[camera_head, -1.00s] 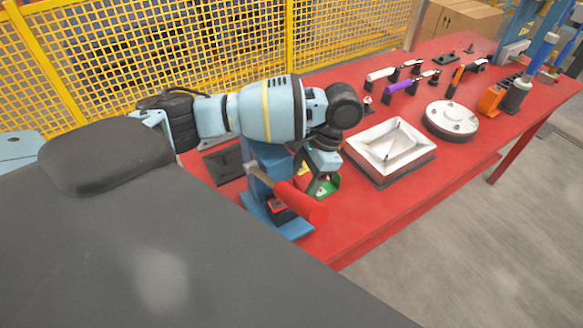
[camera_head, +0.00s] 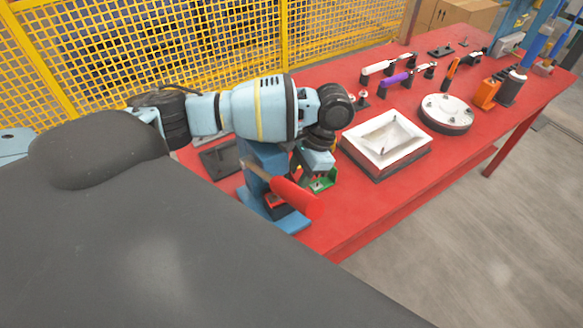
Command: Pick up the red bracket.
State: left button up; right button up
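My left arm comes in from the left over the red table. My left gripper (camera_head: 318,172) points down behind the blue hand press, close to a small green part (camera_head: 324,183). Its fingers are small and partly hidden, so I cannot tell whether they are open or shut, or touching anything. A small red piece (camera_head: 275,201) shows low in the press, mostly hidden by the press's red handle; I cannot tell whether it is the red bracket. No other bracket shows clearly in red. My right gripper is not in view.
The blue press (camera_head: 262,158) with its thick red handle (camera_head: 297,197) stands at the table's near edge. A white tray (camera_head: 387,142), a round metal flange (camera_head: 447,113) and several hand tools lie to the right on the red table (camera_head: 352,218). Yellow mesh fencing (camera_head: 180,50) runs behind.

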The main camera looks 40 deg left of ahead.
pick_arm(q)
jog(key=shift+r, duration=0.15)
